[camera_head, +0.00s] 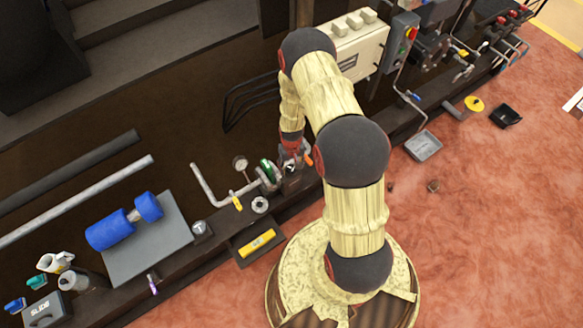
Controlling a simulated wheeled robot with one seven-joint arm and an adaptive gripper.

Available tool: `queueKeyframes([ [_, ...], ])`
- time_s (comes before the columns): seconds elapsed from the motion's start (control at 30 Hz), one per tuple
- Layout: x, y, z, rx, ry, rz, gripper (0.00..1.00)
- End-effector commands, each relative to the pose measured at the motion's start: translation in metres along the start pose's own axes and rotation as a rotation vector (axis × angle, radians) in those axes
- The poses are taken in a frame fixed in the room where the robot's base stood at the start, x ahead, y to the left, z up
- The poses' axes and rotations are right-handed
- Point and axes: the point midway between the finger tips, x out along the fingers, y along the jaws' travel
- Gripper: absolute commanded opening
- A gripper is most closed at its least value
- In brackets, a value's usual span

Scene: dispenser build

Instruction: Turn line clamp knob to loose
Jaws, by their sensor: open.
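My gripper (291,167) is at the end of my arm, low over the dark bench among small pipe fittings. It is small in the picture and partly hidden by my own arm; it is open. A green-marked round fitting (266,168) stands just left of it. A small orange piece (309,159) shows just right of it. I cannot tell which of these parts is the line clamp knob, or whether the gripper touches it. No knob marking can be read.
A pressure gauge (240,164) and a grey pipe (208,186) with a yellow handle stand left of the gripper. A yellow level (257,243) lies in a dark tray in front. A control box (360,48) stands behind right. A blue roller (110,229) lies on a grey plate at left.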

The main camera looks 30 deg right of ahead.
Motion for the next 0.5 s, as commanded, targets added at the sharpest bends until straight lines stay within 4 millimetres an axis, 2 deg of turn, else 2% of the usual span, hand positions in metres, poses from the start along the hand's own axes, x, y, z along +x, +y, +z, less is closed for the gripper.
queueKeyframes([
  [0.17,-0.0004,0.0000,0.0000,0.000,0.000,0.000,0.53],
  [0.5,-0.0004,0.0000,0.0001,0.000,0.000,0.000,0.34],
])
